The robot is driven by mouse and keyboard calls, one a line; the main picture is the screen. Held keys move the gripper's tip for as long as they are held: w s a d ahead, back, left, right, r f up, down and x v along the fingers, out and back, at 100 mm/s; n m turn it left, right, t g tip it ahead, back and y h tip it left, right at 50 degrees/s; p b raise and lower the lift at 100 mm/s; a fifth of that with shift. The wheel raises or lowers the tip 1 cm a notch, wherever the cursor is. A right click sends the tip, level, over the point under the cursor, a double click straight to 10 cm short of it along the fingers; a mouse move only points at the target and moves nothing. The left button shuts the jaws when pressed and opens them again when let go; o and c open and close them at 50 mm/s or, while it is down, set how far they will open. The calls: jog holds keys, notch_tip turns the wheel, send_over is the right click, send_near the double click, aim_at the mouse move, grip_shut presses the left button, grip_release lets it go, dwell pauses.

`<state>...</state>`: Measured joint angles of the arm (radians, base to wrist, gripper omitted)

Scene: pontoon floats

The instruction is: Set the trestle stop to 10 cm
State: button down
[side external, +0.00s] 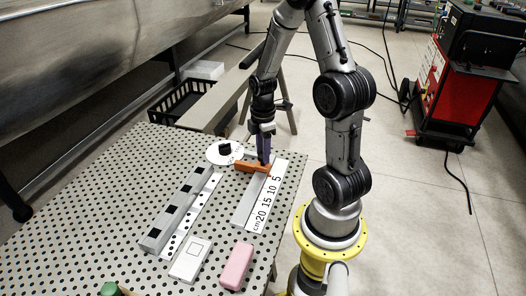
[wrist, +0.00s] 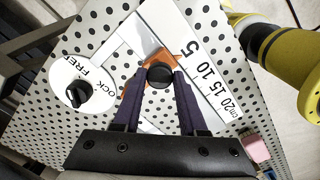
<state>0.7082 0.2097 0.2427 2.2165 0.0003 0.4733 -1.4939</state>
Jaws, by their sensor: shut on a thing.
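The orange trestle stop (side external: 247,166) sits across the white ruler strip (side external: 251,211), which is marked in cm with 5, 10, 15 and 20. It lies near the 5 end; its exact reading is too small to tell. In the wrist view the orange stop (wrist: 129,82) carries a round black knob (wrist: 159,75). My gripper (wrist: 159,77) is shut on this knob, one purple finger on each side. In the side view my gripper (side external: 264,158) points down at the stop. A white dial (wrist: 62,87) with a black knob (wrist: 78,94) is lettered FREE and LOCK; its setting is unclear.
A grey slotted rail (side external: 180,208) lies left of the ruler on the perforated table (side external: 90,200). A white block (side external: 190,262) and a pink block (side external: 237,266) lie at the front, with a green piece (side external: 110,289) at the front left. A black crate (side external: 183,103) stands behind.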

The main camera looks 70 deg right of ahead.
jog(key=a, duration=0.5)
dwell(0.3)
jog(key=shift+c, duration=2.3)
grip_release()
notch_tip(320, 180, up, 14)
